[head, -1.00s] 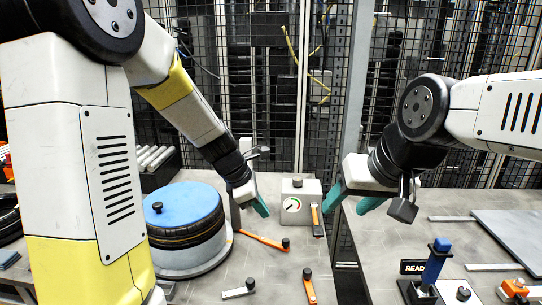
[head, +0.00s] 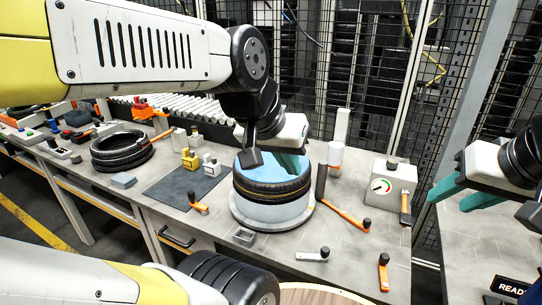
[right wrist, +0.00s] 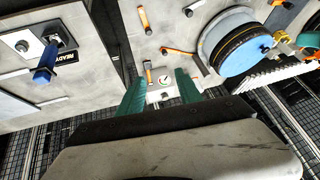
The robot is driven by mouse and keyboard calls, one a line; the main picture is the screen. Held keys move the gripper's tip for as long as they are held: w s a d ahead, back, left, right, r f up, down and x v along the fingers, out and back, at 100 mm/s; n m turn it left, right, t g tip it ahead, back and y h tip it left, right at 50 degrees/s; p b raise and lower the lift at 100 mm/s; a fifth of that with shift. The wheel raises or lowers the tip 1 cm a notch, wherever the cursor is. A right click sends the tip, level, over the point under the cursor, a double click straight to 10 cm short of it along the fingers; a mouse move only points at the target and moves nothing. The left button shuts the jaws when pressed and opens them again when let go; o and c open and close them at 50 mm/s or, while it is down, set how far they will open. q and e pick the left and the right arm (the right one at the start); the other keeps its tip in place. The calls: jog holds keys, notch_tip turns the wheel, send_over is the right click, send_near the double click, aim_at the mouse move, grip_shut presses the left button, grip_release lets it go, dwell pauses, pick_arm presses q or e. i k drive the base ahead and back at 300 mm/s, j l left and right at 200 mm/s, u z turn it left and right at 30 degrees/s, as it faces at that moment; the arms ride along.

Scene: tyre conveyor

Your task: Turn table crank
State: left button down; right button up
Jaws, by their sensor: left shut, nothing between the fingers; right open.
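A round turntable (head: 238,213) carries a black tyre (head: 262,192) with a blue disc (head: 250,164) on top. An orange crank arm with a black knob (head: 345,213) extends over the table from beside the turntable's right edge; it also shows in the right wrist view (right wrist: 178,51). I cannot tell how it is joined. My left gripper (head: 291,166) is shut and empty, over the disc in the picture; contact is unclear, and the arm hides part of the disc. My right gripper (head: 458,196) is open and empty, right of the gauge box; its fingers (right wrist: 161,92) frame the box in the right wrist view.
A dark mat (head: 180,194) and another tyre (head: 121,150) are further left. Mesh fencing stands behind.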

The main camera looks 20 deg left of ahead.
aim_at(204, 209)
jog(key=u, duration=1.6)
